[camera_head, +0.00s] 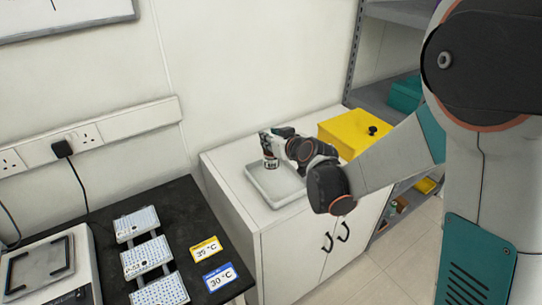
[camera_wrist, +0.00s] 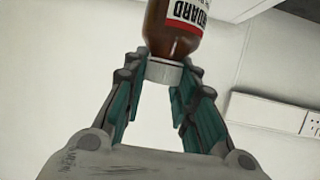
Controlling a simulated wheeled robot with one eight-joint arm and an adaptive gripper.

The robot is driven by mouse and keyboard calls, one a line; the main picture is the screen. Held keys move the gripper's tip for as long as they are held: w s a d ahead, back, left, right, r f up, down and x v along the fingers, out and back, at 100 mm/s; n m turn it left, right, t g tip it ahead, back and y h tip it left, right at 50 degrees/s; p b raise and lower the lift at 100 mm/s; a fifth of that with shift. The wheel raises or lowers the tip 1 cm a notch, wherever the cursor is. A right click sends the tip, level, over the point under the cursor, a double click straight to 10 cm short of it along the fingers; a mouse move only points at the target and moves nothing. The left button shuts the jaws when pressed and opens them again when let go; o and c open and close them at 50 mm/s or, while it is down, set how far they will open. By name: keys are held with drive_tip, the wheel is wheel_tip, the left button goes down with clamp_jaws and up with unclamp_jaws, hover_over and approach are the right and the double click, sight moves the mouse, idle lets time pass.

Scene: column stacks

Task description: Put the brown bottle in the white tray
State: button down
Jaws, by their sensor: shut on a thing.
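The brown bottle (camera_wrist: 174,28) has a white cap and a red and white label. In the wrist view its cap end points toward my gripper (camera_wrist: 165,80), whose fingers are shut around the cap and neck. In the head view the bottle (camera_head: 271,163) is small and partly hidden by my gripper (camera_head: 271,145). It looks about upright over the white tray (camera_head: 256,184). I cannot tell whether its base touches the tray floor. The tray lies on a white cabinet, its right part partly behind my arm.
The white cabinet (camera_head: 285,245) stands against the wall. A yellow box (camera_head: 347,133) with a black knob is right of the tray. A black bench (camera_head: 190,215) at the left holds white plates and temperature cards (camera_head: 206,250). A wall socket strip (camera_head: 85,135) is behind it.

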wheel_tip(320, 180, down, 5)
drive_tip(key=shift+b, duration=0.9)
drive_tip(key=shift+r, duration=0.1)
drive_tip(key=c, duration=1.3)
unclamp_jaws()
